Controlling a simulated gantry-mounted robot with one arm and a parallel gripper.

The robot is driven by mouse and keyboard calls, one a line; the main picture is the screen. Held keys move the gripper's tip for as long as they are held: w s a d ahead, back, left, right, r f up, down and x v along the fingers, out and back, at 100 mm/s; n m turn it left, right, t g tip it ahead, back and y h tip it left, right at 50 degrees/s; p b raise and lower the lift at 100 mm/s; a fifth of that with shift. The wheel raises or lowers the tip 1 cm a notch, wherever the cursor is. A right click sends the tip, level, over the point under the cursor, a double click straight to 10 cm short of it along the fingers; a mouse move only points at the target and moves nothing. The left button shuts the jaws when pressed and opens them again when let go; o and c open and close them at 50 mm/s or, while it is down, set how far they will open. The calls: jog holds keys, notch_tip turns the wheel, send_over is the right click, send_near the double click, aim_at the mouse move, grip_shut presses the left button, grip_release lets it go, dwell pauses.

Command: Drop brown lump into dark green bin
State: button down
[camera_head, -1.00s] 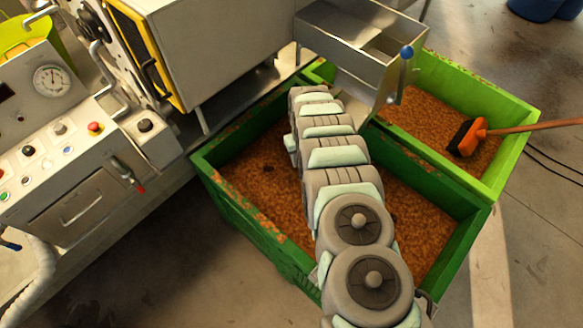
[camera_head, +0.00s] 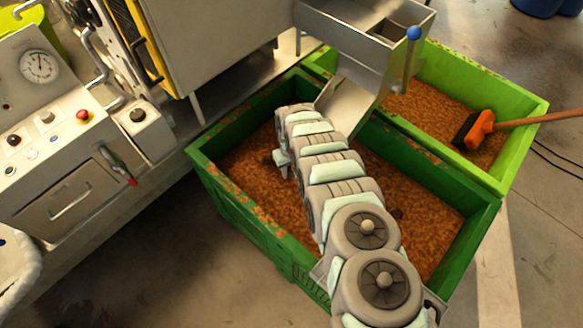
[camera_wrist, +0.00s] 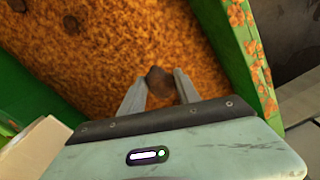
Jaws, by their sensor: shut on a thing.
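In the wrist view, my gripper (camera_wrist: 160,92) is shut on a brown lump (camera_wrist: 159,80), which sits between the two fingertips. The gripper and lump are over the orange-brown crumbly fill of the dark green bin (camera_wrist: 237,55). I cannot tell how high above the fill the lump is. In the head view, the dark green bin (camera_head: 225,203) stands below my arm, which reaches across it toward its back left part. The arm hides much of the fill, and the held lump is not clearly visible there.
A light green bin (camera_head: 520,135) with similar fill adjoins behind right, with an orange broom (camera_head: 478,130) resting in it. A metal chute (camera_head: 352,103) overhangs the dark bin's back edge. A control panel (camera_head: 60,165) stands left. A few dark lumps (camera_wrist: 70,25) lie in the fill.

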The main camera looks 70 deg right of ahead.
jog(key=shift+d+f+b, duration=0.1)
jog(key=shift+f+b, duration=0.4)
jog(key=shift+f, duration=0.4)
jog(key=c, duration=0.8)
grip_release()
jog(key=shift+r, duration=0.1)
notch_tip(320, 180, up, 11)
jog(key=shift+f, duration=0.2)
